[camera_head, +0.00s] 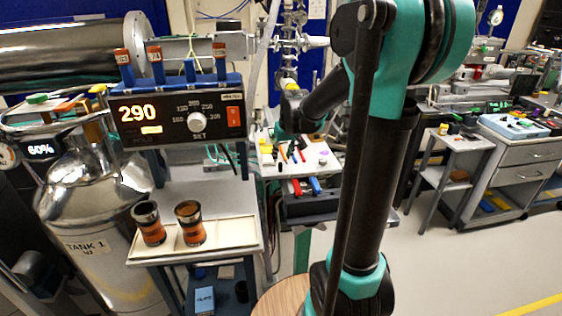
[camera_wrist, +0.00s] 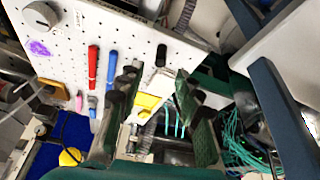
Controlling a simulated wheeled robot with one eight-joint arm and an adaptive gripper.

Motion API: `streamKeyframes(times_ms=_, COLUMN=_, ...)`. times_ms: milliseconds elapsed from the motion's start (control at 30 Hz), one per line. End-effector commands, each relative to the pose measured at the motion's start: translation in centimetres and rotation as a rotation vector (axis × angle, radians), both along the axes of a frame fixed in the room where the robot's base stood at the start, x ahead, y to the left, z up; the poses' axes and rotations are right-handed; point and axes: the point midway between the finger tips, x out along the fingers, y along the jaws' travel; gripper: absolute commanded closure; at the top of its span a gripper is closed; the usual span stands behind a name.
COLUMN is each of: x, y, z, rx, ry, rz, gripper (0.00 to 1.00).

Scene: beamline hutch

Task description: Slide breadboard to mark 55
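The breadboard, a white plate with rows of small holes, fills the upper left of the wrist view (camera_wrist: 120,38). What looks like the same white board shows beyond my arm in the head view (camera_head: 268,160), with small coloured items on it. My gripper (camera_wrist: 158,80) is open, its two dark fingers apart over the lower right edge of the board. A yellow block (camera_wrist: 147,104) and a black peg (camera_wrist: 161,54) show between or just beyond the fingers, and I see no contact. No scale or mark 55 is readable.
On the board are a red-handled tool (camera_wrist: 92,66), a blue-handled tool (camera_wrist: 112,68) and a grey knob (camera_wrist: 39,17). Green cables (camera_wrist: 240,150) hang at right. In the head view, a controller reading 290 (camera_head: 180,115) and two copper-coloured cups (camera_head: 190,222) stand left.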

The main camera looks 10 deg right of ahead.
Motion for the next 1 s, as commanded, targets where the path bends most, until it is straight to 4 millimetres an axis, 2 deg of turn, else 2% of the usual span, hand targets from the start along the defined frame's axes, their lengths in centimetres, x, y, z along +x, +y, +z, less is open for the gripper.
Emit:
streamKeyframes(times_ms=200, x=-1.5, y=-0.3, z=3.4, rx=0.0, ry=0.0, rz=-0.001, gripper=0.65)
streamKeyframes(times_ms=400, x=-2.1, y=-0.4, z=5.2, rx=0.0, ry=0.0, rz=-0.001, gripper=0.65)
streamKeyframes(times_ms=1000, x=-2.3, y=-0.5, z=5.5, rx=0.0, ry=0.0, rz=0.0, gripper=0.65)
